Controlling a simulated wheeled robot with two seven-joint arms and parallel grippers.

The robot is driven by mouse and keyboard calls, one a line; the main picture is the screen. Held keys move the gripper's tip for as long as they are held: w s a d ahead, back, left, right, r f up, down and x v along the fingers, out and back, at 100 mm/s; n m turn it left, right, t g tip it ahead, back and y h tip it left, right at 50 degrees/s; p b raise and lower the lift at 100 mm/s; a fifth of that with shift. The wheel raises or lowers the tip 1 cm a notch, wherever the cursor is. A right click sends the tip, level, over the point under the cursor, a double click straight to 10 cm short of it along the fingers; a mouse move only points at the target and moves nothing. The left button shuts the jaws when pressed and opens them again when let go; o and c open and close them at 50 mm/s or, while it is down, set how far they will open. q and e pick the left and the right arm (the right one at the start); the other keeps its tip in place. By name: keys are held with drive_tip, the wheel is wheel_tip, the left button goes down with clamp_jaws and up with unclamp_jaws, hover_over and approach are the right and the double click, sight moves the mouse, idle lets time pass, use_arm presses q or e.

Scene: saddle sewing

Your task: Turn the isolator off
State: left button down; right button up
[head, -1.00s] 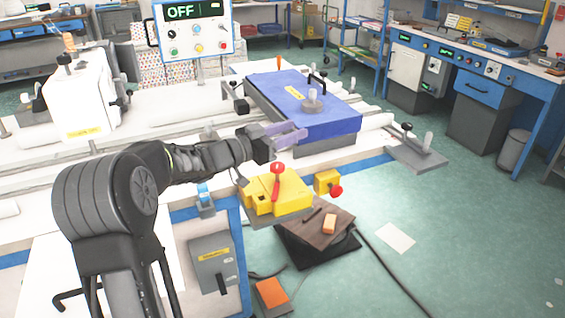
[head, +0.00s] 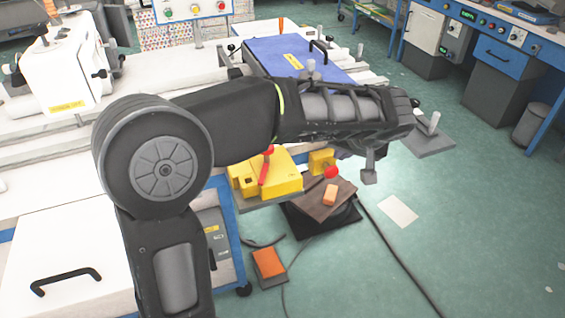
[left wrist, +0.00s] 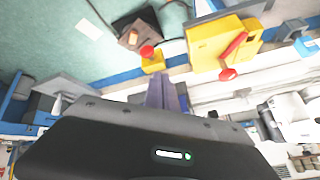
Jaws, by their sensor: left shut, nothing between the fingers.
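A yellow box (head: 243,178) with a red lever (head: 265,168), which looks like the isolator, is mounted at the table's front edge in the head view. The lever slants across the box face. In the left wrist view the yellow box (left wrist: 207,42) and its red lever (left wrist: 234,46) show upper right. A smaller yellow box (head: 320,160) with a red knob (head: 331,172) is to its right. My left gripper (left wrist: 164,82) is shut and empty, its fingers apart from the lever in the wrist picture. My right gripper is out of view.
A blue slab (head: 290,58) lies on the white machine table behind my arm. A control panel (head: 190,8) stands at the top edge. A dark board with an orange block (head: 330,194) and an orange pedal (head: 269,263) are below.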

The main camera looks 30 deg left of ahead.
sight(264, 163)
use_arm(q)
drive_tip(key=s+a+n+g+y, duration=0.2)
drive_tip(key=s+a+g, duration=0.1)
drive_tip(key=s, duration=0.3)
drive_tip(key=shift+s+a, duration=0.25)
drive_tip(key=shift+a, duration=0.3)
drive_tip(key=b+x, duration=0.3)
drive_tip(key=x, duration=0.7)
drive_tip(key=shift+s+a, duration=0.15)
drive_tip(key=shift+s+a+r, duration=0.1)
drive_tip(key=shift+s+a, duration=0.15)
drive_tip(key=shift+a, duration=0.3)
drive_tip(key=shift+s+a+r, duration=0.1)
drive_tip(key=shift+s+a, duration=0.15)
drive_tip(key=shift+a, duration=0.35)
drive_tip(key=shift+s+a+f, duration=0.1)
drive_tip(key=shift+s+a, duration=0.2)
drive_tip(key=shift+a, duration=0.35)
